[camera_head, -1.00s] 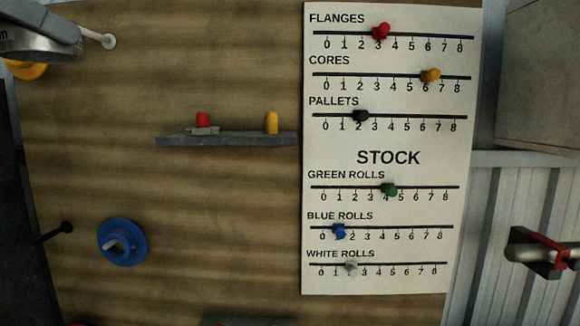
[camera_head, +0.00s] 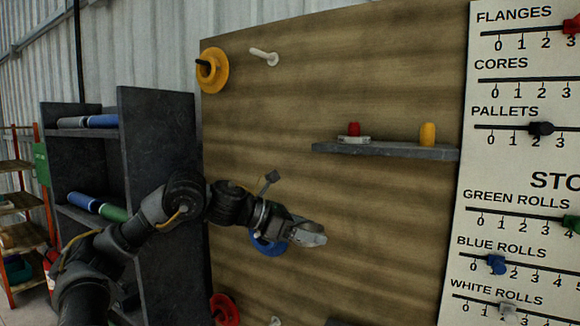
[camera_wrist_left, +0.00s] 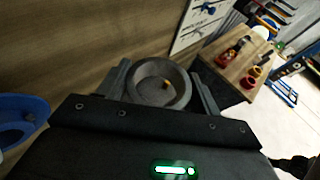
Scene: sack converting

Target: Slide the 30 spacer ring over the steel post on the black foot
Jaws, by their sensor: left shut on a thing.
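My left gripper (camera_head: 309,236) reaches in front of the wooden board in the head view, just right of a blue disc on it. In the left wrist view the gripper (camera_wrist_left: 160,88) is shut on a grey ring (camera_wrist_left: 178,70), which sits between the two fingers with its hole partly facing the camera. I take this to be the spacer ring; no number can be read on it. I cannot make out the steel post or its black foot in either view.
The board carries an orange disc (camera_head: 213,70), a white peg (camera_head: 264,56), the blue disc (camera_head: 264,246), a red disc (camera_head: 225,308) and a small grey shelf (camera_head: 385,150). A dark rack (camera_head: 155,180) stands left. A wooden-topped table (camera_wrist_left: 240,58) with small items shows in the wrist view.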

